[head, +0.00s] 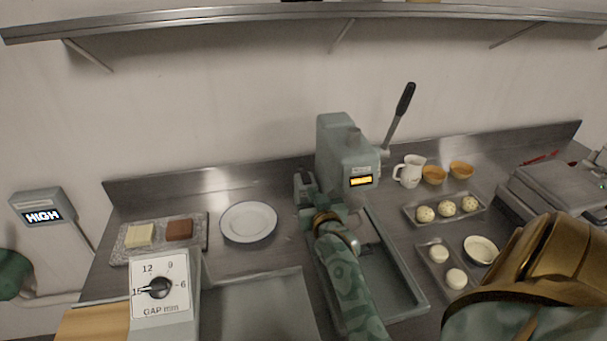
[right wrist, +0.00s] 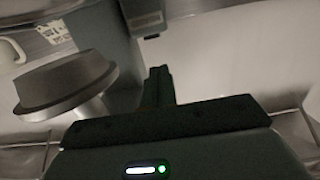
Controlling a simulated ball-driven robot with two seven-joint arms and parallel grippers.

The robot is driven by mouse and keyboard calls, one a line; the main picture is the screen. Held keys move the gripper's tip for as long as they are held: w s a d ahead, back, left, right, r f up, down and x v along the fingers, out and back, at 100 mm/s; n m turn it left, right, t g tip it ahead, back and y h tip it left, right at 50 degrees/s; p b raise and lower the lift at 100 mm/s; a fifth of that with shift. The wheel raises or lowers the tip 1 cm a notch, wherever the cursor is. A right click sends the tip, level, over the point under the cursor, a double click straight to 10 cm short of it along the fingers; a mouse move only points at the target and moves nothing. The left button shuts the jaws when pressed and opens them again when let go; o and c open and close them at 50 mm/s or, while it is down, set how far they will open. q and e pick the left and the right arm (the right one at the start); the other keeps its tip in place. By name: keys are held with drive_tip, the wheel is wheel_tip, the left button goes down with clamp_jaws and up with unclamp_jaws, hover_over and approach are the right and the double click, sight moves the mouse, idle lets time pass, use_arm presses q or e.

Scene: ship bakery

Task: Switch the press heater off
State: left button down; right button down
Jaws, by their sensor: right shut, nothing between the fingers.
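The grey-green press (head: 345,150) stands against the back wall in the head view. Its black-handled lever (head: 404,100) tilts up to the right. A small amber display (head: 361,181) glows on its front. I cannot make out a heater switch. My right gripper (head: 303,185) is beside the press's left side, and its fingertips are hard to see there. In the right wrist view its fingers (right wrist: 160,86) are shut and empty. A round grey metal disc (right wrist: 65,82) is left of them; I cannot tell which part it is. My left gripper is not in view.
A tray (head: 405,285) lies below the press. A plate (head: 249,222) and a board (head: 120,255) with two blocks lie left. A gap dial (head: 157,288) is at front left. A jug (head: 410,170), bowls and dough trays stand right. A shelf (head: 250,19) runs above.

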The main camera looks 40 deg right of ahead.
sight(304, 182)
drive_tip(key=shift+w, duration=0.1)
drive_tip(key=b+x, duration=0.2)
drive_tip(key=x, duration=0.6)
drive_tip(key=shift+w+d+f, duration=0.15)
drive_tip(key=shift+w+f, duration=0.05)
drive_tip(key=shift+w, duration=0.1)
drive_tip(key=shift+w+d+b, duration=0.3)
drive_tip(key=shift+w, duration=0.2)
drive_tip(key=shift+r, duration=0.1)
